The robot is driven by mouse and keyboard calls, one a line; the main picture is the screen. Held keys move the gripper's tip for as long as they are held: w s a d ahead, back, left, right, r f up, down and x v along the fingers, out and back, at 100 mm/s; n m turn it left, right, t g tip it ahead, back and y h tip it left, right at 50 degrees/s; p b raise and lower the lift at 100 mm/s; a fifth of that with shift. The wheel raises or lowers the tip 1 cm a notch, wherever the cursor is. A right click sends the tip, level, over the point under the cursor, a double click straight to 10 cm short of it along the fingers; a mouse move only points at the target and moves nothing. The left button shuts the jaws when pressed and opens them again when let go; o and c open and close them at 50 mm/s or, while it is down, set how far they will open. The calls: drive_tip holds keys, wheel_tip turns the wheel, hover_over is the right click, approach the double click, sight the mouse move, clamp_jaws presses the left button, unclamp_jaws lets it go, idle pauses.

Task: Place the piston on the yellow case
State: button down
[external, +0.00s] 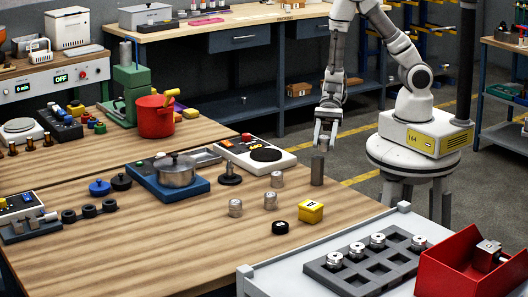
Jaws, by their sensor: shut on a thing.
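My gripper (324,143) is raised above the far right edge of the wooden table, pointing down. It is shut on a small silvery piece, which looks like a piston; the fingers hide most of it. The yellow case (310,212) is a small box with a dark mark, sitting on the table below and slightly left of my gripper, clearly apart from it. Similar silvery cylinders stand upright on the table left of the case: one at the front (235,208), one in the middle (270,201) and one behind (277,180).
A dark grey upright cylinder (317,171) stands between my gripper and the case in the picture. A black round part (280,227) lies left of the case. A grey slotted tray (335,275) and a red bin (450,265) are at front right. The front-left tabletop is clear.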

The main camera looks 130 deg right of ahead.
drive_tip(key=w+a+r+b, duration=0.2)
drive_tip(key=w+b, duration=0.2)
drive_tip(key=w, duration=0.3)
drive_tip(key=w+a+r+b, duration=0.2)
drive_tip(key=w+b, duration=0.3)
drive_tip(key=w, duration=0.1)
drive_tip(key=b, duration=0.1)
hover_over(311, 204)
drive_tip(key=shift+n+g+y, duration=0.3)
drive_tip(key=shift+n+y, duration=0.1)
wheel_tip(311, 204, down, 6)
drive_tip(key=shift+d+r, duration=0.1)
drive_tip(key=shift+a, duration=0.2)
drive_tip(key=shift+f+b, duration=0.55)
drive_tip(key=shift+f, duration=1.5)
drive_tip(key=shift+f, duration=0.15)
drive_tip(key=shift+c, duration=2.1)
unclamp_jaws()
